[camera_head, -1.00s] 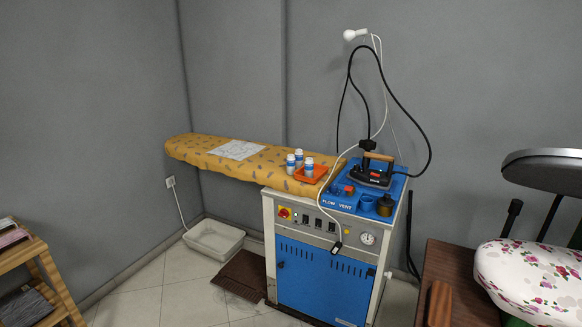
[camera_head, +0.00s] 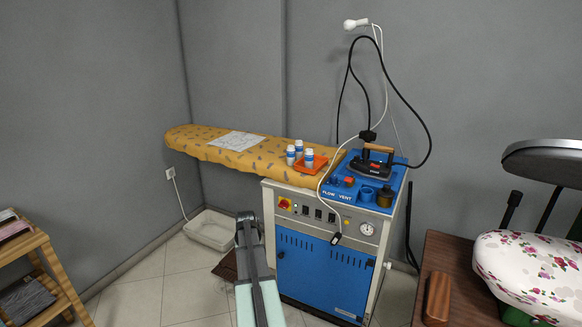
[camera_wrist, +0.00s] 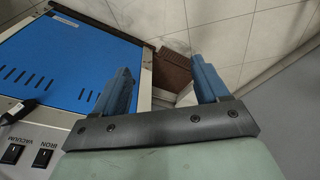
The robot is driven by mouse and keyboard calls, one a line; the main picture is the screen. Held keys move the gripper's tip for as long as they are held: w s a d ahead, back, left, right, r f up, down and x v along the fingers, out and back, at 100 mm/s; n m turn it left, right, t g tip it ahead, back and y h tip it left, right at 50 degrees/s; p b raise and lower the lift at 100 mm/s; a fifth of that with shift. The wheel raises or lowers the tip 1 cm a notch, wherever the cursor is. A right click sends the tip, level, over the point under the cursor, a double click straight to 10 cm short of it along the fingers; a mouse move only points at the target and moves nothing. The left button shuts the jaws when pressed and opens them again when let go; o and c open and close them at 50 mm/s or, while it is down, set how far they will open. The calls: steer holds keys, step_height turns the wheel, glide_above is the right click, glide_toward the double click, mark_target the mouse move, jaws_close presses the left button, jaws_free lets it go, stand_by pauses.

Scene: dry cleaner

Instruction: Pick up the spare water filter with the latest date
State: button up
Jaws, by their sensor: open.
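Three small white and blue water filters stand upright in the head view: one at the left (camera_head: 291,156), one at the back (camera_head: 299,149) and one at the right (camera_head: 309,159). They are at a shallow orange tray (camera_head: 309,169) on the ironing board. Their dates are too small to read. My gripper (camera_head: 246,222) is in front of the board, below and left of the filters, apart from them. In the wrist view its two blue fingers (camera_wrist: 163,84) are spread apart with nothing between them. No filter shows in the wrist view.
The yellow ironing board (camera_head: 200,150) carries a white sheet (camera_head: 236,141). Right of the tray, an iron (camera_head: 370,168) with looping cables stands on the blue-fronted steam cabinet (camera_head: 321,277). A white basin (camera_head: 213,229) is on the floor. A wooden rack (camera_head: 55,265) stands at the left.

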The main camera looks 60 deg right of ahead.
steer(key=d+r+m+h, duration=0.2)
steer(key=d+r, duration=1.2)
steer(key=d, duration=0.2)
steer(key=t+h, duration=0.1)
glide_toward(291, 148)
steer(key=s+a+r, duration=0.1)
steer(key=a, duration=0.2)
steer(key=shift+m, duration=0.6)
steer(key=x, duration=0.4)
steer(key=d+x, duration=0.1)
steer(key=x, duration=0.4)
steer(key=d+r+x, duration=0.1)
steer(key=x, duration=0.4)
steer(key=shift+w+f, duration=0.25)
steer(key=shift+w, duration=0.05)
steer(key=c, duration=1.1)
steer(key=shift+r, duration=0.1)
